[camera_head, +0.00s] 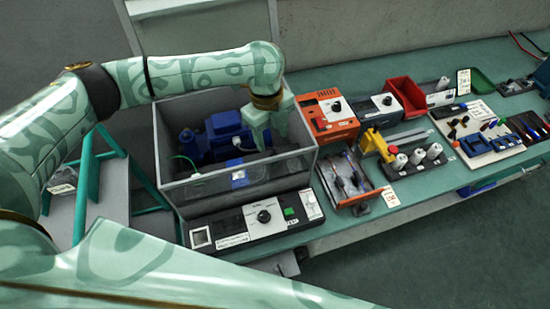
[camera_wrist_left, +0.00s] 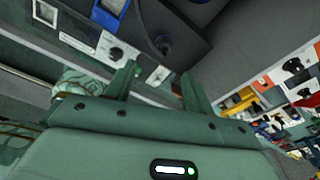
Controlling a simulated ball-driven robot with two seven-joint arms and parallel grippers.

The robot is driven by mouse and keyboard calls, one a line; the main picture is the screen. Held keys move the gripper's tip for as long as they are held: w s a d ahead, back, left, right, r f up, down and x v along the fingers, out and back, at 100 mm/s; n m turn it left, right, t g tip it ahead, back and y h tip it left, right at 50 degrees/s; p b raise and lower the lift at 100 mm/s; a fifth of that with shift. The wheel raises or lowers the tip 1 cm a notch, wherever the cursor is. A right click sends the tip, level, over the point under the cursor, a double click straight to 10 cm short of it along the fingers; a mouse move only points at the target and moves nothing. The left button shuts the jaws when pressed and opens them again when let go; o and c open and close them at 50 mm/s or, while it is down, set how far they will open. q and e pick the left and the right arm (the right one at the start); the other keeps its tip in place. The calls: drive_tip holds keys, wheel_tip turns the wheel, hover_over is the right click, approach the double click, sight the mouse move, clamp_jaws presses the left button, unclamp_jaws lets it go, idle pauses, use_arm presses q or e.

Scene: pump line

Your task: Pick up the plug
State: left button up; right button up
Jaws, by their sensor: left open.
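My left gripper (camera_head: 268,140) reaches down from above into the right part of a grey open-topped box (camera_head: 165,160). In the left wrist view its two fingers (camera_wrist_left: 160,82) stand apart with nothing held between them. A small dark rounded piece (camera_wrist_left: 163,43) lies inside the box beyond the fingertips, apart from them. It may be the plug, but it is too dark to be sure. In the head view the gripper and the box wall hide that spot. A blue pump (camera_head: 222,135) sits in the box, left of the gripper. My right gripper is not in view.
A control panel (camera_head: 258,219) with a black knob stands along the box's front. An orange unit (camera_head: 326,116) stands close to the box's right side. A tray with tools (camera_head: 347,178), a yellow part (camera_head: 376,146) and red bin (camera_head: 407,95) are farther right.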

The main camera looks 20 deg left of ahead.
sight(274, 154)
use_arm(q)
drive_tip(key=f, duration=0.3)
drive_tip(key=shift+d+f+b, duration=0.2)
drive_tip(key=shift+d+b, duration=0.05)
drive_tip(key=shift+b, duration=0.05)
drive_tip(key=f+b, duration=0.1)
drive_tip(key=f, duration=0.4)
drive_tip(key=shift+w+f+b, duration=0.15)
drive_tip(key=shift+w+b, duration=0.05)
drive_tip(key=shift+b, duration=0.15)
drive_tip(key=c, duration=1)
